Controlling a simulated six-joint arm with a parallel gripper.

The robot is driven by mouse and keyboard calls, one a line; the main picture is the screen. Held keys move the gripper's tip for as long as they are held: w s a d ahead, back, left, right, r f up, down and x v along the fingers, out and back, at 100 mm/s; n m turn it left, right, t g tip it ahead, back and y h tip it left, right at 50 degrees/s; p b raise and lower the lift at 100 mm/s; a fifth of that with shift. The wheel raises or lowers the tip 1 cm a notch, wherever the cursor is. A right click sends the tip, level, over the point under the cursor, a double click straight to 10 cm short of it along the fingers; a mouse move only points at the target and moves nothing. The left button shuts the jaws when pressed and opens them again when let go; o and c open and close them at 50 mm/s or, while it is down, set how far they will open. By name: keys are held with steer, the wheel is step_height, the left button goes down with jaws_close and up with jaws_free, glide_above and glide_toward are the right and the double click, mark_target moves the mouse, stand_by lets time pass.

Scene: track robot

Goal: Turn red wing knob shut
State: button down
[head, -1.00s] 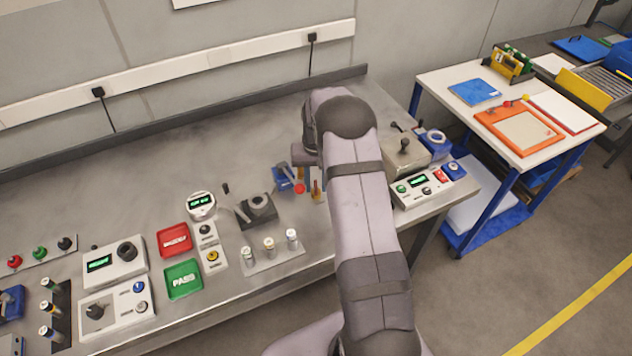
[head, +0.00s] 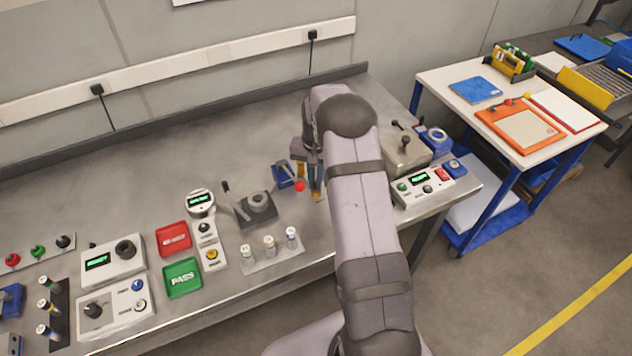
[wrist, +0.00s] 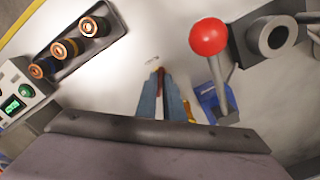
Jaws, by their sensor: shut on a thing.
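My gripper (wrist: 161,95) points down at the bench, and its two grey-blue fingers are shut on a narrow red part, the red wing knob (wrist: 161,75), of which only a thin strip shows between the fingertips. A yellow part (wrist: 190,112) shows just right of the fingers in the wrist view. In the head view my gripper (head: 316,180) is beside my forearm, right of a blue clamp (head: 283,178). The knob is mostly hidden there, so its turn angle cannot be read.
A lever with a red ball (wrist: 208,37) rises from the blue clamp close right of my fingers in the wrist view. A strip with several small cylinders (head: 270,254) and a grey device with a round top (head: 258,203) stand to the left. Bare bench lies behind.

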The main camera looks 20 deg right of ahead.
steer(key=m+b, duration=0.1)
steer(key=m, duration=0.4)
steer(key=shift+w+a+m, duration=0.1)
steer(key=shift+w+m, duration=0.05)
steer(key=shift+m, duration=0.15)
steer(key=m, duration=0.4)
steer(key=shift+w+m+b, duration=0.1)
steer(key=shift+m+b, duration=0.2)
steer(key=shift+b, duration=0.05)
steer(key=c, duration=1.9)
jaws_free()
steer(key=shift+o, duration=0.2)
steer(key=shift+r, duration=0.15)
step_height(320, 180, up, 7)
steer(key=shift+f+b, duration=0.1)
steer(key=shift+b, duration=1)
steer(key=shift+r, duration=0.2)
